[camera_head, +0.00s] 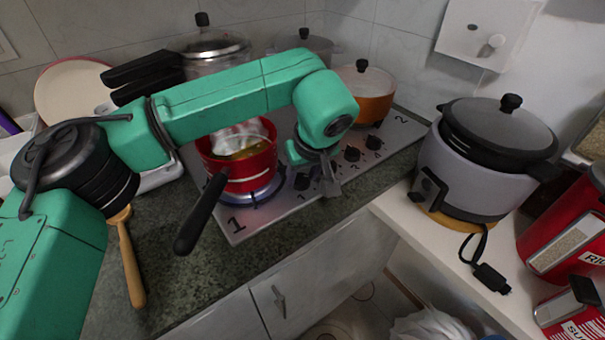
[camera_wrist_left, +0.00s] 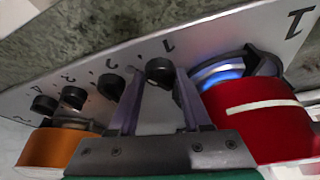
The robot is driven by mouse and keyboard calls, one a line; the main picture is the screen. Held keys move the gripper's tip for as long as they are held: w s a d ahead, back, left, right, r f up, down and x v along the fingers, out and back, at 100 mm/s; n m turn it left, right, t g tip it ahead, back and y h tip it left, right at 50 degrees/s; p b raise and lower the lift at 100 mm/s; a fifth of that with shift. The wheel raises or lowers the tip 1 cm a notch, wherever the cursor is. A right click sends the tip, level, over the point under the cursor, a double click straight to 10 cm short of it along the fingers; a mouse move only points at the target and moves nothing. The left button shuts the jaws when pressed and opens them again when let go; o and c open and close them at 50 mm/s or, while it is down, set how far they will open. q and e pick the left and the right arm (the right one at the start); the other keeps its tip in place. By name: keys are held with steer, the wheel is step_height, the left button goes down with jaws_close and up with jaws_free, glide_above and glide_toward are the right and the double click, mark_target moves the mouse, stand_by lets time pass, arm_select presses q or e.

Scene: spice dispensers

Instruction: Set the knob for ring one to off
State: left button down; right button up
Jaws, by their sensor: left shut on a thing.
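The knob for ring one (camera_wrist_left: 160,70) is dark and round, below the figure 1 on the steel hob panel. In the left wrist view it sits between the fingertips of my left gripper (camera_wrist_left: 158,78), which is shut on it. In the head view my left gripper (camera_head: 322,182) is down at the hob's front edge, partly hiding the row of knobs. Ring one (camera_wrist_left: 220,72) shows a blue flame. A red pot (camera_head: 262,170) with a long black handle stands over it. The exact angle of the knob is hard to read.
The other knobs (camera_wrist_left: 72,97) lie in a row to the left in the wrist view. An orange pot (camera_head: 376,108) stands at the back. A rice cooker (camera_head: 468,165) is on the right counter. The red pot's black handle (camera_head: 203,212) juts over the front worktop.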

arm_select(q)
steer(key=shift+n, duration=0.3)
steer(key=n, duration=0.1)
steer(key=n+y+p, duration=0.1)
steer(key=n, duration=0.1)
steer(key=shift+w+d+r+n+g+y, duration=0.1)
steer(key=shift+d+r+n+g+y, duration=0.05)
steer(key=shift+n+g+y, duration=0.2)
steer(key=n+g+p, duration=0.1)
steer(key=n, duration=0.1)
steer(key=n+y+p, duration=0.1)
steer(key=n, duration=0.1)
steer(key=shift+w+d+n+g, duration=0.1)
steer(key=shift+n+g, duration=0.15)
steer(key=shift+g, duration=0.1)
steer(key=n+p, duration=0.1)
steer(key=n, duration=0.1)
steer(key=n+g+p, duration=0.1)
steer(key=n, duration=0.1)
steer(key=shift+w+g, duration=0.2)
steer(key=shift+g, duration=0.1)
steer(key=shift+w+n+g+p, duration=0.15)
steer(key=shift+n+g+p, duration=0.65)
steer(key=shift+n, duration=1.3)
steer(key=shift+c, duration=1.8)
jaws_free()
